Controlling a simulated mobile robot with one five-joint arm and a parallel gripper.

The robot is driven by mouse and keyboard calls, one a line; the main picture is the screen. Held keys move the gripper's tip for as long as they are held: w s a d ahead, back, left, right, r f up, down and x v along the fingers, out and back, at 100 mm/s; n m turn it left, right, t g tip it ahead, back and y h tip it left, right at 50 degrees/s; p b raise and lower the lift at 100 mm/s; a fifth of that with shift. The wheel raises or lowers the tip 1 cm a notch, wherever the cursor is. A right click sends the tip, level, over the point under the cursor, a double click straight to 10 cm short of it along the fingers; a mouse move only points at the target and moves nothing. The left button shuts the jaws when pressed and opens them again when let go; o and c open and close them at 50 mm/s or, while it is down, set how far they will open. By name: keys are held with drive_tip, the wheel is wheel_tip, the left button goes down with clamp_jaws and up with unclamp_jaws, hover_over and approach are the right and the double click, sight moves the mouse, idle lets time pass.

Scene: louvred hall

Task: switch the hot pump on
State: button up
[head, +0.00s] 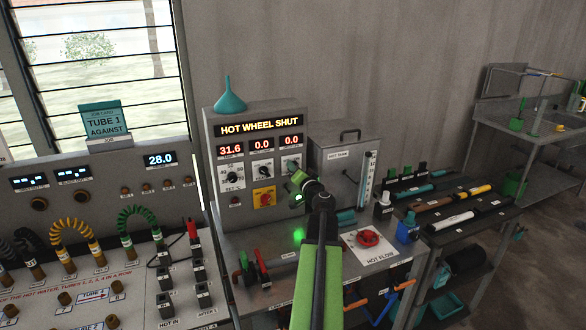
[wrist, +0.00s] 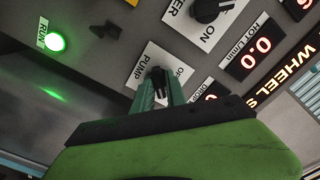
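The grey control panel (head: 222,158) stands on the bench in the head view, with small black knobs under its red readouts. The PUMP plate (wrist: 139,70) shows in the wrist view, with OFF printed on it. Its black knob (wrist: 157,73) lies between or just beyond the green fingertips of my gripper (wrist: 160,86). I cannot tell whether the fingers grip it or only flank it. The head view also shows my gripper (head: 299,180) at the panel's right side. The knob's pointer is mostly hidden by the fingers.
A green RUN lamp (wrist: 56,42) is lit. The panel display (head: 260,125) reads HOT WHEEL SHUT. A red-yellow switch (head: 264,197) sits left of my gripper. The grey hot tank (head: 338,158) stands right of the panel, and a red wheel (head: 368,238) lies on the bench.

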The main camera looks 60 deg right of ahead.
drive_tip(key=o, duration=0.4)
drive_tip(key=shift+c, duration=0.2)
drive_tip(key=v, duration=0.7)
drive_tip(key=shift+a, duration=0.1)
